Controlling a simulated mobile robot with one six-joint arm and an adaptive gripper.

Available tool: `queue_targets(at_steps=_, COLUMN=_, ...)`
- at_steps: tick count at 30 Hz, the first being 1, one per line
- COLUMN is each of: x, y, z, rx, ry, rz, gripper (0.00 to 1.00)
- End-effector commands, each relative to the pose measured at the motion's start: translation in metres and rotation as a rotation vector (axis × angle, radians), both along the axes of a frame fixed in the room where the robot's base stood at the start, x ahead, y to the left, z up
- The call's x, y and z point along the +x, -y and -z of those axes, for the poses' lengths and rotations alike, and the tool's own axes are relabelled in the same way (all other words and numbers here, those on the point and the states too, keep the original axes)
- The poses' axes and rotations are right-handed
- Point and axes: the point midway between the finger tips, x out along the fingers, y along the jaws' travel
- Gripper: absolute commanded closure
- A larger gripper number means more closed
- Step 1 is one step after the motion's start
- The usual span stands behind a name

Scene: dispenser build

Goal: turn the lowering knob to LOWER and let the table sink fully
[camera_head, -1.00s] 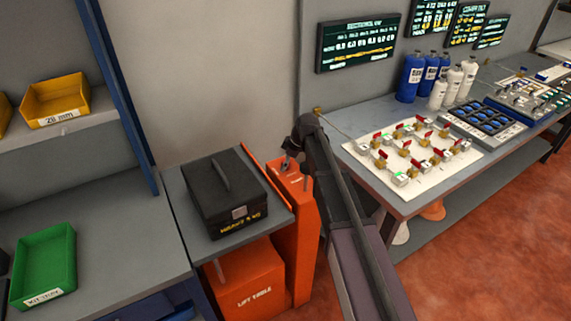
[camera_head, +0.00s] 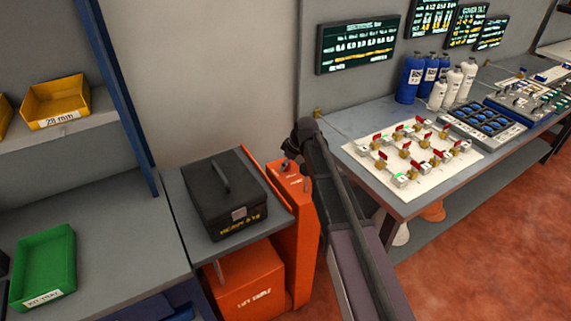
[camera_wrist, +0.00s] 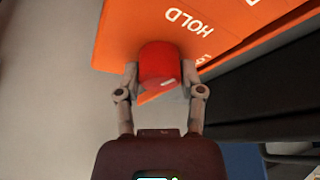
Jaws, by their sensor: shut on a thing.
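The red lowering knob (camera_wrist: 158,62) shows in the wrist view on an orange panel marked HOLD, with another label partly hidden beside it. My gripper (camera_wrist: 160,80) has one finger on each side of the knob and is shut on it. In the head view my gripper (camera_head: 288,162) is at the top of the orange column (camera_head: 293,225), and the knob is hidden there. The lift table (camera_head: 190,208) has a grey top above an orange body and stands left of the column, carrying a black case (camera_head: 222,193). Which label the knob points at cannot be told.
A bench (camera_head: 395,207) with a valve board (camera_head: 448,168) stands to the right of my arm. A shelf bench with a green tray (camera_head: 42,262) and a yellow bin (camera_head: 57,98) is at the left. Red floor is open at lower right.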

Motion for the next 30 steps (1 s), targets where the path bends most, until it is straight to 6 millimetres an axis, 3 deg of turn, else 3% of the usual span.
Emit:
queue_targets(at_steps=9, x=-0.0017, y=-0.0021, z=0.0002, rx=0.000, ry=-0.001, rz=0.178, gripper=0.97)
queue_targets(at_steps=20, x=-0.0011, y=-0.0025, z=0.0002, rx=0.003, ry=-0.002, rz=0.198, gripper=0.97)
queue_targets(at_steps=21, x=-0.0011, y=-0.0025, z=0.0002, rx=0.003, ry=-0.003, rz=0.198, gripper=0.41)
queue_targets(at_steps=23, x=-0.0011, y=-0.0023, z=0.0002, rx=0.002, ry=-0.002, rz=0.197, gripper=0.23)
queue_targets(at_steps=24, x=-0.0011, y=-0.0022, z=0.0002, rx=0.002, ry=-0.002, rz=0.197, gripper=0.15)
queue_targets(at_steps=30, x=-0.0007, y=-0.0016, z=0.0000, rx=0.002, ry=-0.001, rz=0.197, gripper=0.15)
